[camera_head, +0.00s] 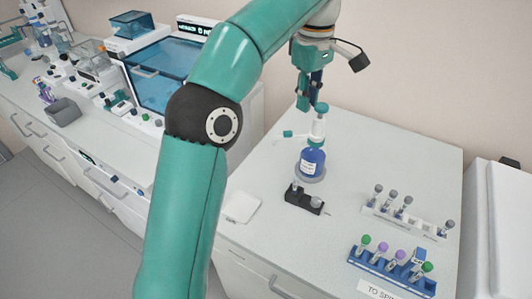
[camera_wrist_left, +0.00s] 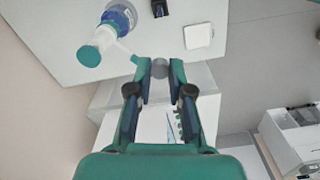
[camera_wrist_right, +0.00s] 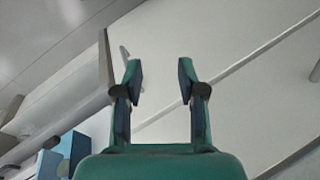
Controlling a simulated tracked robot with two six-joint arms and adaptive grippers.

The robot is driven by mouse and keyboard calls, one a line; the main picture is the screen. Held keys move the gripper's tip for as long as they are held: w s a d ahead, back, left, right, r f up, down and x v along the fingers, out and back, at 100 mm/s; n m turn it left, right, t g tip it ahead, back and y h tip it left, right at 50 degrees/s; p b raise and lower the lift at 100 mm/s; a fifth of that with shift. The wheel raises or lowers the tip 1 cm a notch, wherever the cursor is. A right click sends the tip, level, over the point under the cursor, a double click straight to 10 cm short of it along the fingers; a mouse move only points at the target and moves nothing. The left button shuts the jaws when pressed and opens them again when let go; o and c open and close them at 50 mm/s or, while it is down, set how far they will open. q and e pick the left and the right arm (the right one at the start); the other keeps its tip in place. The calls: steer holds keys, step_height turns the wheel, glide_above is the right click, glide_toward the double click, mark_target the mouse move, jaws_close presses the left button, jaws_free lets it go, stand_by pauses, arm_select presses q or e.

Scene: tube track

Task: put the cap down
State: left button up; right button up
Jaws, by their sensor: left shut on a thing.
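My left gripper (camera_head: 308,104) hangs above the back of the white bench, close to the blue bottle dispenser in the head view. In the left wrist view its fingertips (camera_wrist_left: 160,70) are shut on a small grey cap (camera_wrist_left: 160,67). The cap is hard to make out in the head view. A white square pad (camera_head: 240,206) lies flat on the bench near its left front edge; it also shows in the left wrist view (camera_wrist_left: 198,36). My right gripper (camera_wrist_right: 160,80) is open and empty in its own wrist view, and out of the head view.
The blue bottle dispenser (camera_head: 312,163) stands beside the black tube holder (camera_head: 303,199). A white rack (camera_head: 400,222) and a blue rack (camera_head: 365,262) hold capped tubes at the right. The bench is clear around the pad.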

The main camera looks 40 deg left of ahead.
arm_select(q)
steer(key=shift+w+f, duration=0.15)
steer(key=shift+w, duration=0.15)
steer(key=shift+s+d+f+m, duration=0.1)
steer(key=shift+f+m, duration=0.25)
steer(key=shift+f, duration=0.25)
steer(key=shift+s+d+f+m, duration=0.1)
steer(key=shift+f+m, duration=0.25)
steer(key=shift+f, duration=0.25)
steer(key=s+a+f+n+b, duration=0.1)
steer(key=s+a+f+b, duration=0.85)
steer(key=s, duration=0.35)
steer(key=shift+n, duration=0.3)
step_height(320, 180, down, 15)
steer(key=shift+s+r+b, duration=0.1)
steer(key=shift+b, duration=0.3)
steer(key=shift+f, duration=2.5)
